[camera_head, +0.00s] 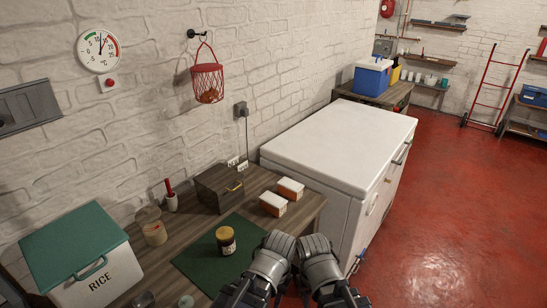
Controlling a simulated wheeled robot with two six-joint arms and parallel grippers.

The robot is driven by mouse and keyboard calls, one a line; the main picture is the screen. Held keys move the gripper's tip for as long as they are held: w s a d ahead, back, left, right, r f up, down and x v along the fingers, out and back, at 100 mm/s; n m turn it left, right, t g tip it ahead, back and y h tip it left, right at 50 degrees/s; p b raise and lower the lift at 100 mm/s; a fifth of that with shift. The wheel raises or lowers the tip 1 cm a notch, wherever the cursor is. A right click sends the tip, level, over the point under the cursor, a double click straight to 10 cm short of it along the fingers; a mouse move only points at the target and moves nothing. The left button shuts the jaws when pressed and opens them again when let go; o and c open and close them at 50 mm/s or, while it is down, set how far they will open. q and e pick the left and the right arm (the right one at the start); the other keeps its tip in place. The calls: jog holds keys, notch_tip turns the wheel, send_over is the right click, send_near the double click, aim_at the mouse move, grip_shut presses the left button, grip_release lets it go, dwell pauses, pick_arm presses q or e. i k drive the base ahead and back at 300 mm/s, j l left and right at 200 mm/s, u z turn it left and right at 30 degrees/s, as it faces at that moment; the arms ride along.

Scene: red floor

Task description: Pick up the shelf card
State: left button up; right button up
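I cannot pick out a shelf card with certainty. Two small white pieces stand at the wall behind the wooden table (313,207), one by the dark box (219,188) and one just right of it; they are too small to tell whether they are cards. My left gripper (279,243) and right gripper (317,245) are side by side at the bottom centre, in front of the table's right end. Their fingers are not clear, so open or shut does not show. Nothing is visible in them.
A white chest freezer (335,150) is to the right. Red floor (450,220) is open beyond.

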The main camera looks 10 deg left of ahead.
aim_at(234, 161)
jog(key=i+l+z, duration=0.15)
jog(key=i+z, duration=0.5)
jog(key=i+u, duration=0.25)
jog(key=i+l+u, duration=0.15)
jog(key=u, duration=0.15)
jog(key=i+l+u, duration=0.1)
jog(key=u, duration=0.4)
jog(key=i+l+u, duration=0.2)
jog(key=u, duration=0.3)
jog(key=i+l+u, duration=0.15)
jog(key=u, duration=0.35)
jog(key=i+l+u, duration=0.1)
jog(key=l+u, duration=0.35)
jog(key=j, duration=0.1)
